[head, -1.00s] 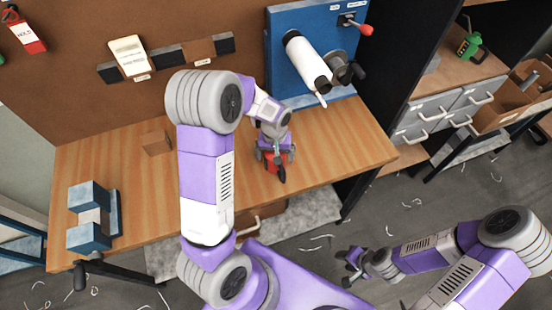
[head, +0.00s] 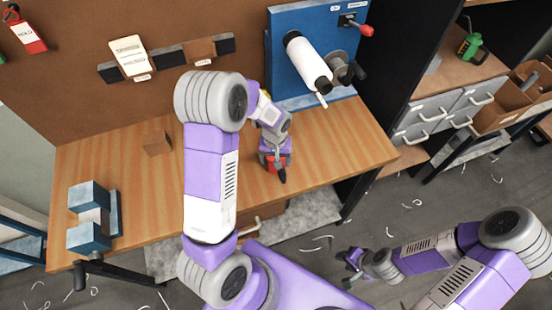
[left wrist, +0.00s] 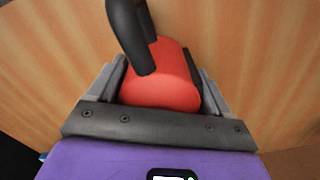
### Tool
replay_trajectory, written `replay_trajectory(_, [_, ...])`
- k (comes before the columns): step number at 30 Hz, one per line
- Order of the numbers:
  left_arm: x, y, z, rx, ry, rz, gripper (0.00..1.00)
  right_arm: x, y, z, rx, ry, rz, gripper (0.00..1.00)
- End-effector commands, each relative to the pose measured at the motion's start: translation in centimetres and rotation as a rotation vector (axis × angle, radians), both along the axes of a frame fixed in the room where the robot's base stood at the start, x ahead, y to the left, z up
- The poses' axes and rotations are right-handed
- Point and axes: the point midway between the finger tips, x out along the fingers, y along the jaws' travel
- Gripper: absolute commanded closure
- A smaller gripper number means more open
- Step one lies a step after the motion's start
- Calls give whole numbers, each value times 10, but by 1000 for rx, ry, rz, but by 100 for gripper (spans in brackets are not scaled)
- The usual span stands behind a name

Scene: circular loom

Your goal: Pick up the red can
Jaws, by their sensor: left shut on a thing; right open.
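The red can (left wrist: 162,82) with a black spout (left wrist: 132,35) is between the fingers of my left gripper in the left wrist view. The fingers press on both sides of it. In the head view my left gripper (head: 275,157) is at the right part of the wooden workbench (head: 330,160), shut on the can, which is mostly hidden, with red patches and the dark spout showing. I cannot tell whether the can touches the bench. My right gripper (head: 354,262) is open and empty, low over the floor at the right.
A blue panel (head: 285,25) with a white roll (head: 308,62) and a crank stands behind the can. A wooden block (head: 156,143) and a blue vise (head: 90,235) are on the bench's left part. Grey drawers (head: 440,115) stand to the right. The bench between is clear.

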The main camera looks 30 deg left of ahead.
Motion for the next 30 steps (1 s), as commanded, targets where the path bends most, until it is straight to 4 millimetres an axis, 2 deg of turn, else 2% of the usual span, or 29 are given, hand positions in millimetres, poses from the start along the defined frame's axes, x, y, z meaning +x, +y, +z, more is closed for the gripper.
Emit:
replay_trajectory(5, [1,0,8,0,-5,0,65,0,0,1,0,0,0,57])
replay_trajectory(18, [1,0,88,-1,-6,0,65,0,0,7,0,0,0,57])
replay_trajectory(23, [1,0,100,0,-3,0,65,0,0,7,0,0,0,57])
replay_trajectory(30, [1,0,101,0,-2,0,65,0,0,7,0,0,0,57])
